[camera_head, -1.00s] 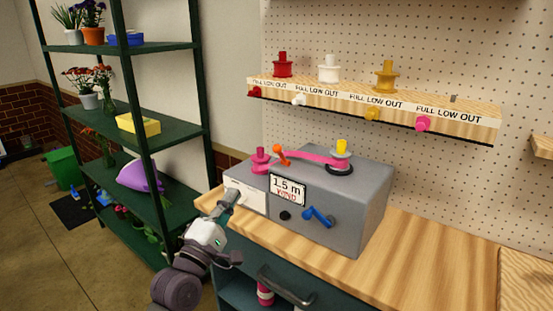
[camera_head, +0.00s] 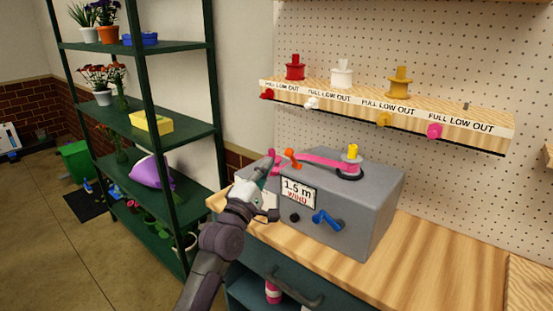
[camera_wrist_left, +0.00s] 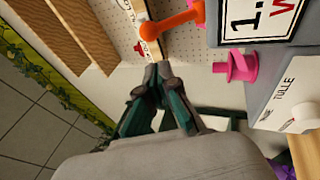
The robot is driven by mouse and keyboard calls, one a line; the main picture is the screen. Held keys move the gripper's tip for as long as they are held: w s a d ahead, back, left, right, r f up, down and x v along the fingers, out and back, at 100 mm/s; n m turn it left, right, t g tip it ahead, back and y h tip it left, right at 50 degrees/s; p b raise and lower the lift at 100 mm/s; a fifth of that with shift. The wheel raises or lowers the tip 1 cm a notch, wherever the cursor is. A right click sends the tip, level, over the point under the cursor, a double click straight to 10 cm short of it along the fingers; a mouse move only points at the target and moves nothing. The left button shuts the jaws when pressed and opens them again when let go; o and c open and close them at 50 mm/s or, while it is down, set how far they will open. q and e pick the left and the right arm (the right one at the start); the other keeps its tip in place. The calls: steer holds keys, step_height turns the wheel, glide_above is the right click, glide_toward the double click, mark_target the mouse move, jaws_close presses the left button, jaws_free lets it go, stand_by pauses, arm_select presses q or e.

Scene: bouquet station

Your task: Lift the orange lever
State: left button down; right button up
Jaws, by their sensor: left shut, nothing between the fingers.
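The orange lever (camera_head: 292,158) stands on top of the grey winding box (camera_head: 377,190), near its left end. It shows large in the left wrist view (camera_wrist_left: 172,27), with its rounded knob close to the fingertips and a small gap in the picture. My left gripper (camera_head: 262,170) is shut and empty at the box's left end, just left of the lever. The left wrist view shows its fingertips together (camera_wrist_left: 158,75). The gripper partly hides the pink spool in the head view; the spool shows beside the lever in the wrist view (camera_wrist_left: 236,66). My right gripper is out of view.
A pink ribbon (camera_head: 325,160) runs across the box top to a post with a yellow top (camera_head: 352,154). A blue crank (camera_head: 327,220) sits on the box front. A wooden shelf (camera_head: 450,121) with spools hangs above. Wooden bench top (camera_head: 430,262) is clear at right.

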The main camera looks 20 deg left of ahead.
mark_target(292, 157)
arm_select(q)
steer(key=shift+w+d+r, duration=0.25)
steer(key=shift+w+d, duration=0.1)
steer(key=shift+d, duration=0.25)
steer(key=shift+w+d+r, duration=0.2)
steer(key=shift+w+d, duration=0.15)
steer(key=shift+d, duration=0.2)
steer(key=shift+p, duration=0.3)
